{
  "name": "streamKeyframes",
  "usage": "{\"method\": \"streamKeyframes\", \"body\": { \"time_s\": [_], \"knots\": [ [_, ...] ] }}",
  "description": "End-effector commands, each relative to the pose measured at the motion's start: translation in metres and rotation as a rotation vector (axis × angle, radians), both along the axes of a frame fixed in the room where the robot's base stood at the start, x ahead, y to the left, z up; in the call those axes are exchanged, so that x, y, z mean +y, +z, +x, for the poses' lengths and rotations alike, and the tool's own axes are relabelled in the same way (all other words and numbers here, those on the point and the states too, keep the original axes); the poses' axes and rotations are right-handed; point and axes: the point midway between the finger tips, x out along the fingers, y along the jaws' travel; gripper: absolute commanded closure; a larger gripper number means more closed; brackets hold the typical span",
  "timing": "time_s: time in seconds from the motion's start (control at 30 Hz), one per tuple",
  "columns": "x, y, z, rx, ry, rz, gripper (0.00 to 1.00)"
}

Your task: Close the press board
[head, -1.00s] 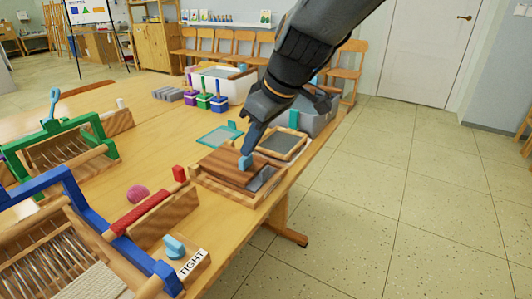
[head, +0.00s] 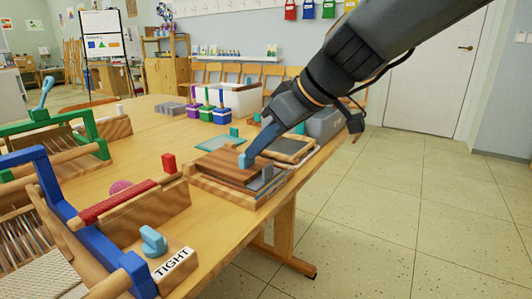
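The press board is a brown wooden board (head: 222,163) with a light-blue knob (head: 245,161) near its right side. It lies over a wooden base frame (head: 208,188) near the table's right edge. A grey strip (head: 270,174) shows to the right of the board, so the base is not fully covered in this view. My gripper (head: 250,154) reaches down from the upper right, with its dark blue-grey finger at the knob. Contact looks likely, but I cannot tell whether the fingers are closed around the knob.
A wood-framed screen (head: 290,149) and a grey tub (head: 326,124) stand behind the base. A teal frame (head: 220,144) lies behind the board. Looms with blue (head: 62,203) and green frames fill the left. A red roller (head: 120,201) lies in front. Floor at right is clear.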

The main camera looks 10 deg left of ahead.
Motion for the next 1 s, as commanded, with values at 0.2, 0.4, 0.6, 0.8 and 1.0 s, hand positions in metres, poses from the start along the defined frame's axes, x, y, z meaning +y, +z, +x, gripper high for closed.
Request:
{"method": "streamKeyframes", "body": {
  "time_s": [0.2, 0.4, 0.6, 0.8, 1.0],
  "knots": [
    [0.001, -0.023, -0.007, 0.024, 0.016, -0.015, 1.00],
    [0.002, -0.022, -0.008, 0.023, 0.019, -0.014, 1.00],
    [0.003, -0.022, -0.008, 0.024, 0.020, -0.014, 1.00],
    [0.003, -0.009, -0.009, 0.018, 0.020, -0.011, 1.00],
    [0.003, 0.034, -0.008, -0.002, 0.017, 0.004, 1.00]
  ]
}}
